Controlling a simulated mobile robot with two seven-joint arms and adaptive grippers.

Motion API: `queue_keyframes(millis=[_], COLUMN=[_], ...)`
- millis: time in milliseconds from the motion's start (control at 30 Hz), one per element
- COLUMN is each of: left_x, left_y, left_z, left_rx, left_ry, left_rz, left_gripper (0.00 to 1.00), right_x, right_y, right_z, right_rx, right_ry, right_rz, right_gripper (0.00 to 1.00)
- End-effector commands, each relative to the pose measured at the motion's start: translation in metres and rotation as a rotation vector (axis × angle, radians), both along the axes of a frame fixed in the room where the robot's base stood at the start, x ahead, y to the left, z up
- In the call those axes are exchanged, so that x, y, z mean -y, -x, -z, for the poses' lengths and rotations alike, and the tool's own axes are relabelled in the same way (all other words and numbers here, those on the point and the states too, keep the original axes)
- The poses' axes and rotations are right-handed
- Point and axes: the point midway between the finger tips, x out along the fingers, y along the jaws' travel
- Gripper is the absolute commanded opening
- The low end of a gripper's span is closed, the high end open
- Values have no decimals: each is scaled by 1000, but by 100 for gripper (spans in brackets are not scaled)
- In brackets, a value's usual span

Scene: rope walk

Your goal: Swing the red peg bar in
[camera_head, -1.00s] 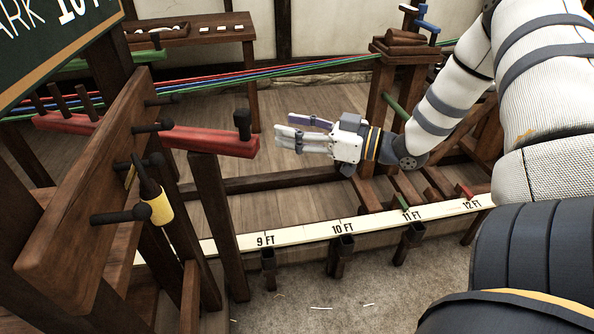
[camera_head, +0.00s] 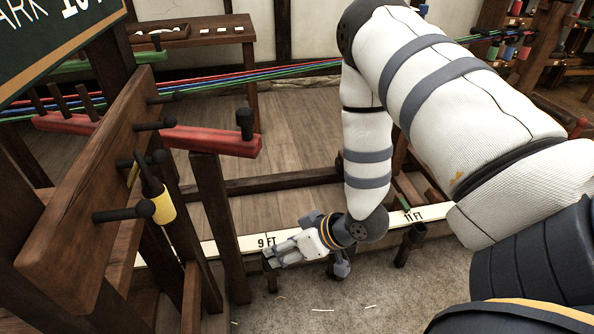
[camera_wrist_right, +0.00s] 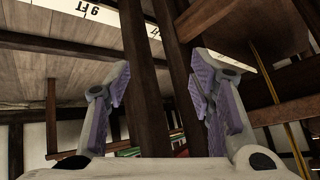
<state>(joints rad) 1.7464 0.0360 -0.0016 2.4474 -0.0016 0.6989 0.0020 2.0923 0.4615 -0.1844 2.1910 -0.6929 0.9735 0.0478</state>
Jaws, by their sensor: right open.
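The red peg bar (camera_head: 205,138) lies level at the left in the head view, passing behind the upright wooden board. A dark knob (camera_head: 244,124) stands on its right end and several dark pegs rise at its left end. My right gripper (camera_head: 272,256) is below and to the right of that end, by the 9 FT mark, apart from the bar. In the right wrist view the gripper (camera_wrist_right: 160,95) is open, and wooden posts show beyond its fingers with nothing held. My left gripper is not in view.
A wooden board (camera_head: 95,190) with dark pegs and a yellow-banded tool (camera_head: 162,205) stands at the left. A white measuring strip (camera_head: 220,245) crosses below. Red, blue and green ropes (camera_head: 290,72) stretch behind. A post (camera_head: 215,220) stands under the bar's end.

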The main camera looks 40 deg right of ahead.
Motion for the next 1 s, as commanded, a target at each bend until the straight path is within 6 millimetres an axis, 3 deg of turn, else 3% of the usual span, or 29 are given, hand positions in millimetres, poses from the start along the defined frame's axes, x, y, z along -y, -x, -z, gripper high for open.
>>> queue_keyframes(millis=[100, 300, 667, 733, 900, 967, 1000], left_x=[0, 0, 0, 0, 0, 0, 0], left_y=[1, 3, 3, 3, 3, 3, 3], left_z=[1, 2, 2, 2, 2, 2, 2], left_rx=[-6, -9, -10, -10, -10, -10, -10], left_ry=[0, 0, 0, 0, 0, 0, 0], left_rz=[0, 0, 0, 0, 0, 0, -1], left_gripper=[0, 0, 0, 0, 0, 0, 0], right_x=[-9, -18, -20, -20, -21, -27, -32], right_y=[21, 48, 57, 56, 59, 75, 96], right_z=[18, 36, 41, 41, 42, 49, 58], right_rx=[-87, -188, -221, -220, -229, -282, -350], right_ry=[14, 33, 39, 39, 41, 52, 66], right_rz=[9, 23, 28, 28, 28, 30, 33], right_gripper=[49, 49, 49, 40, 2, 0, 0])
